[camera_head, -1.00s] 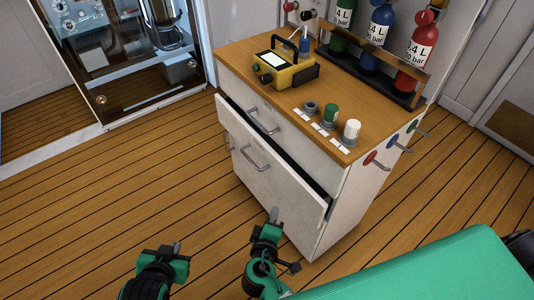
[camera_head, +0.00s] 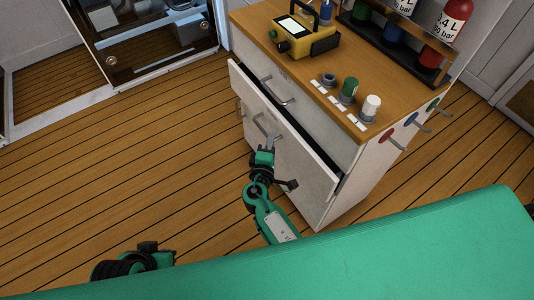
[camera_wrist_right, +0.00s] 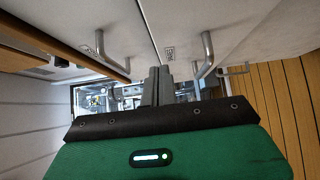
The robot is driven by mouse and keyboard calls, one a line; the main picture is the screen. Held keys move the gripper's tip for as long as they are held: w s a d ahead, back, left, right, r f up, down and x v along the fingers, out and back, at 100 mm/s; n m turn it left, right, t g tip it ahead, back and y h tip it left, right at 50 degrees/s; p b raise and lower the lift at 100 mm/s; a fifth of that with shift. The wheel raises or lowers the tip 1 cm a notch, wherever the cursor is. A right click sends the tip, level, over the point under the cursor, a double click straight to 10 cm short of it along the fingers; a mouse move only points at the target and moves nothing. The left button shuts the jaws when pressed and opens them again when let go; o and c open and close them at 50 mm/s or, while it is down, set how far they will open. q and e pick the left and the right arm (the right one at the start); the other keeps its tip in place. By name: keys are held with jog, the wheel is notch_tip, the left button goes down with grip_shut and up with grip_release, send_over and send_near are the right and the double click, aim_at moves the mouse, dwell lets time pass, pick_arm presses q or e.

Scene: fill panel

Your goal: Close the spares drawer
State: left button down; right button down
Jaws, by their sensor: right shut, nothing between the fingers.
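The pulled-out drawer (camera_head: 300,150) is a white front with a grey bar handle (camera_head: 267,126) on the cabinet. A dark gap shows behind its top edge, so it stands partly open. Its label is not readable. My right gripper (camera_head: 272,140) is shut and empty, its tips just in front of the drawer face near the handle; I cannot tell whether they touch. In the right wrist view its shut fingers (camera_wrist_right: 157,86) point between two bar handles, one on the left (camera_wrist_right: 100,45) and one on the right (camera_wrist_right: 206,55). My left gripper (camera_head: 148,249) is at the lower left, its fingers unclear.
The cabinet's wooden top (camera_head: 330,65) carries a yellow device (camera_head: 302,40), several knobs and a rack of gas bottles. Coloured valve handles (camera_head: 393,142) stick out of its right side. A green surface (camera_head: 400,245) fills the front. The plank floor (camera_head: 150,150) at left is clear.

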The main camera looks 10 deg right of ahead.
aim_at(292, 134)
pick_arm(q)
jog(key=shift+s+a+r+g, duration=0.2)
jog(key=shift+s+a+g, duration=0.1)
jog(key=shift+s+a, duration=0.2)
pick_arm(e)
jog(key=shift+w+d, duration=0.3)
jog(key=shift+d, duration=0.65)
jog(key=shift+w+d, duration=0.25)
jog(key=shift+d, duration=0.65)
jog(key=d, duration=0.2)
jog(key=w+d, duration=0.1)
jog(key=shift+w+d, duration=0.2)
jog(key=shift+d, duration=0.35)
pick_arm(q)
jog(key=shift+w+d+f, duration=0.2)
jog(key=shift+w+d, duration=0.2)
pick_arm(e)
jog(key=shift+r, duration=0.1)
pick_arm(q)
jog(key=shift+a, duration=0.1)
